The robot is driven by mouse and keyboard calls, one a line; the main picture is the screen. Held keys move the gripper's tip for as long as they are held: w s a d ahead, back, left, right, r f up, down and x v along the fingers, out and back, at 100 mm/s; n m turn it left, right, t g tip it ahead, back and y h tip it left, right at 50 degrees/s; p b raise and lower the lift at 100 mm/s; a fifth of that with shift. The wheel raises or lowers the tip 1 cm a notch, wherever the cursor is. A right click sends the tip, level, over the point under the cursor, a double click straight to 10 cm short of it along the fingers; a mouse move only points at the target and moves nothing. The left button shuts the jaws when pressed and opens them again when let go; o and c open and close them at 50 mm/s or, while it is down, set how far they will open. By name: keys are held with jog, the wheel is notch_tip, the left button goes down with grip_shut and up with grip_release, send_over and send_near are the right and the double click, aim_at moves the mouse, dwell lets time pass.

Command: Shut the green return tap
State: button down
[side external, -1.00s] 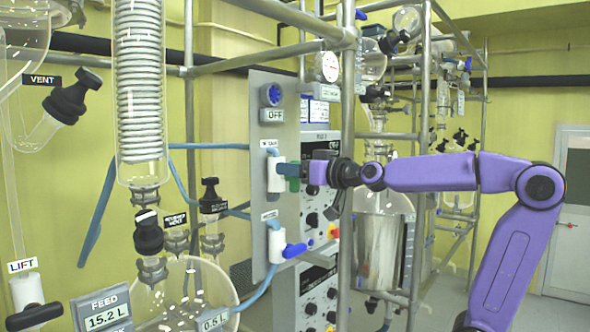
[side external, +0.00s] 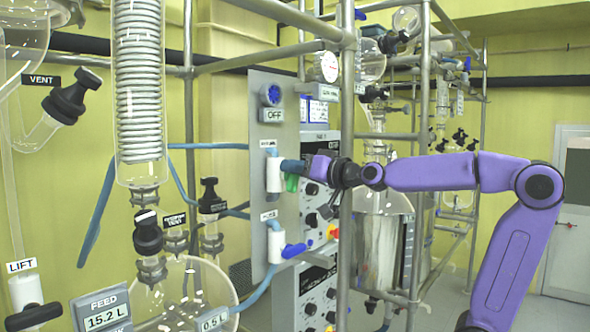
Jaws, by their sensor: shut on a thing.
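The green return tap handle (side external: 291,183) shows beside the upper white valve body (side external: 273,173) on the grey panel. My gripper (side external: 305,172) comes in from the right and is shut on the green handle. The fingers and the panel edge hide part of the grip.
A lower white valve with a blue handle (side external: 294,250) is on the same panel (side external: 257,120). A steel frame post (side external: 346,130) stands close beside my gripper. A glass vessel (side external: 188,290) is at the lower left.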

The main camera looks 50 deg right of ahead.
jog(key=m, duration=0.3)
jog(key=shift+d+f+m, duration=0.25)
jog(key=shift+m, duration=0.15)
jog(key=m, duration=0.3)
jog(key=shift+d+f+m, duration=0.2)
jog(key=shift+m, duration=0.1)
jog(key=m, duration=0.3)
jog(key=f+m, duration=0.1)
jog(key=m, duration=0.2)
jog(key=shift+d, duration=0.15)
jog(key=shift+m, duration=0.4)
jog(key=c, duration=1)
grip_release()
jog(key=shift+o, duration=0.2)
jog(key=shift+s, duration=0.1)
jog(key=s, duration=1.7)
jog(key=shift+s, duration=0.1)
